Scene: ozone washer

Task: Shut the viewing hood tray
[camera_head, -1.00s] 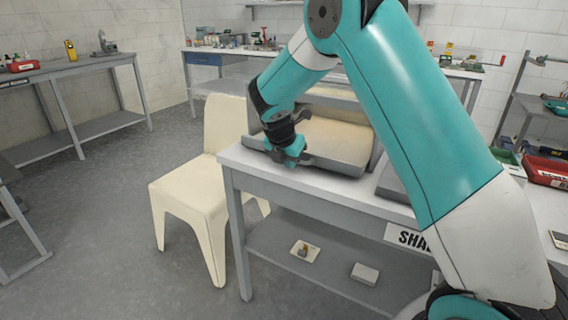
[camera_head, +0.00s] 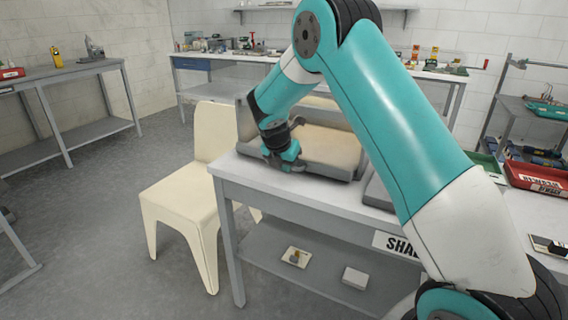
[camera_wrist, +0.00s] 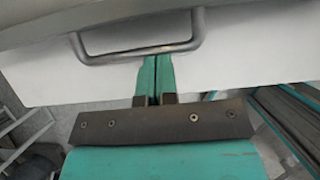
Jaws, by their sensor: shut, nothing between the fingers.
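The viewing hood tray (camera_head: 328,172) is a grey-rimmed tray with a beige inside, lying on the white-topped workbench in front of its grey hood (camera_head: 243,115). My arm crosses in front and hides part of the hood. My gripper (camera_head: 292,163) is at the tray's front left, low over the bench top. In the wrist view my gripper (camera_wrist: 153,60) is shut and empty, its fingertips right at the bar of a grey handle (camera_wrist: 110,57). I cannot tell whether they touch the handle.
A cream chair (camera_head: 185,205) stands left of the workbench (camera_head: 235,167). A grey slab-like item lies on the bench right of the tray. A red bin (camera_head: 533,176) stands farther right. The lower shelf (camera_head: 270,250) holds small items. Floor at left is open.

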